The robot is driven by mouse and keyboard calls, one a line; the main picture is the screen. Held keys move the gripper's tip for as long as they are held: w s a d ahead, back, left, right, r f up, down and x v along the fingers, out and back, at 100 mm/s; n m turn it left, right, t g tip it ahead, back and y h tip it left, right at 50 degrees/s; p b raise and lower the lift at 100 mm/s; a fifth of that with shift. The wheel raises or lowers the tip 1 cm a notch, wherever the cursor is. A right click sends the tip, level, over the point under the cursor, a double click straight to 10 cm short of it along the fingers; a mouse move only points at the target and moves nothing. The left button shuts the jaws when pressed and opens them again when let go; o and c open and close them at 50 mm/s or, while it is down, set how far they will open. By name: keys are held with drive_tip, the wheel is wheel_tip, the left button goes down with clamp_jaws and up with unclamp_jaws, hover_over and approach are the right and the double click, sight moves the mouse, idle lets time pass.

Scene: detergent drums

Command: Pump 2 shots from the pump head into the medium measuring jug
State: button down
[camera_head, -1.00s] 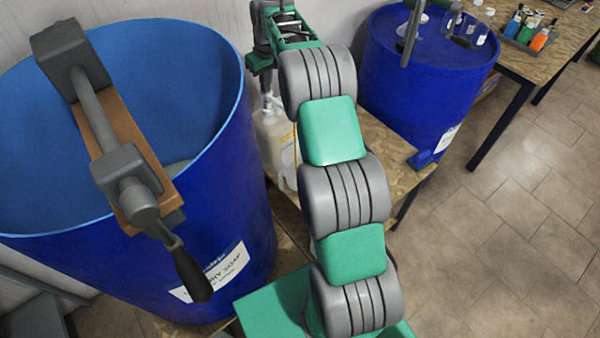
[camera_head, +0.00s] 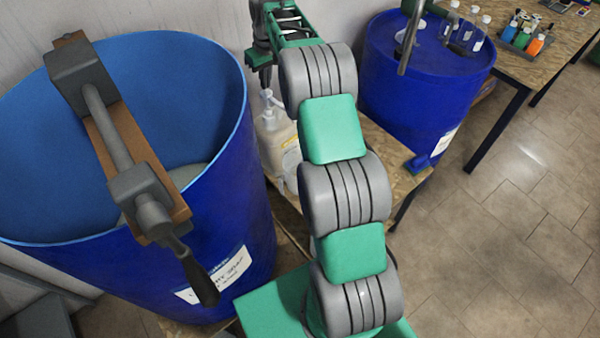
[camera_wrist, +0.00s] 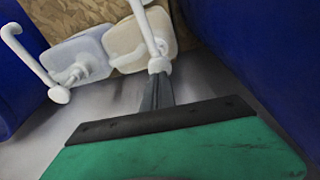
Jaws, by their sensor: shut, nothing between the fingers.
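My gripper (camera_wrist: 157,94) is shut and empty, its fingertips at or just above the white pump head (camera_wrist: 159,66) in the wrist view; I cannot tell if they touch. That pump stands on a beige container (camera_wrist: 126,42), with its spout running up the picture. A paler container (camera_wrist: 84,58) with a white cap is beside it on the left. In the head view my gripper (camera_head: 264,76) points down over a pump bottle (camera_head: 277,138) on the wooden table. I cannot pick out the medium measuring jug; my arm hides part of the table.
A large open blue drum (camera_head: 225,215) with a crank mechanism (camera_head: 120,150) across its rim stands left. A closed blue drum (camera_head: 415,100) stands behind right. A side table (camera_head: 515,65) holds small bottles (camera_head: 525,35). A white rod-like part (camera_wrist: 30,62) shows left in the wrist view.

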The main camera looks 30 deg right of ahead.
idle(0.4)
wheel_tip(320, 180, up, 5)
drive_tip(key=p, duration=0.4)
drive_tip(key=shift+f, duration=0.15)
drive_tip(key=shift+r, duration=0.6)
